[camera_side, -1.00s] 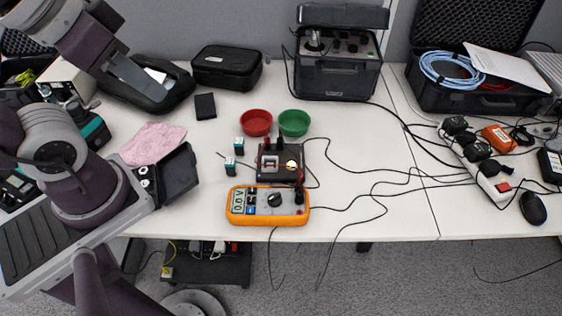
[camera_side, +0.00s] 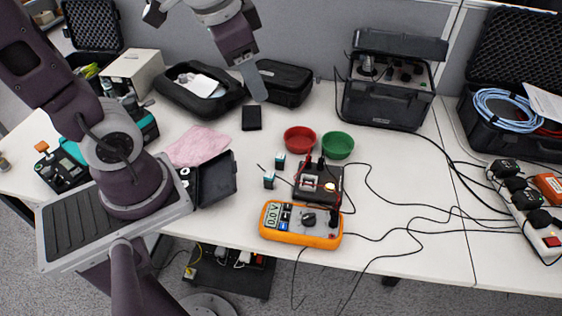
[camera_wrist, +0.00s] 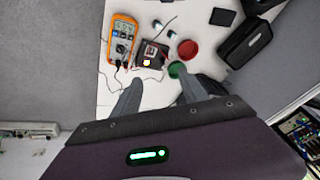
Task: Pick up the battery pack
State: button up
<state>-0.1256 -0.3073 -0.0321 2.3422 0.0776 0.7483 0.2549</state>
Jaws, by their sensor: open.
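A small flat black block (camera_side: 251,117), which looks like the battery pack, lies on the white table in front of the black case; I cannot be sure that it is the pack. It also shows in the wrist view (camera_wrist: 223,17) near the top. My gripper (camera_side: 255,86) is above the back of the table, apart from the block, and overlaps the black case in the side view. In the wrist view, my gripper's fingers (camera_wrist: 160,86) are spread with nothing between them.
Red (camera_side: 300,139) and green (camera_side: 338,145) bowls stand right of the block. Two small teal-topped blocks (camera_side: 269,180), a wired black box (camera_side: 319,186) and an orange multimeter (camera_side: 301,224) lie nearer the front. A black case (camera_side: 285,84) stands behind; a pink cloth (camera_side: 198,147) lies left.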

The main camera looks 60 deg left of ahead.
jog(key=w+a+f+m+g, duration=0.25)
jog(key=w+a+f, duration=0.25)
jog(key=w+f, duration=0.3)
jog(key=m+g, duration=0.1)
jog(key=m, duration=0.3)
send_over(280, 155)
jog(key=shift+h, duration=0.4)
jog(key=f, duration=1.9)
jog(key=shift+s+a+f, duration=0.15)
jog(key=shift+s+f, duration=0.05)
jog(key=shift+f, duration=0.2)
jog(key=shift+m+g, duration=0.25)
jog(key=shift+m, duration=0.1)
jog(key=f, duration=0.8)
jog(key=shift+w+d+f, duration=0.2)
jog(key=shift+d+f, duration=0.05)
jog(key=shift+f, duration=0.05)
grip_shut()
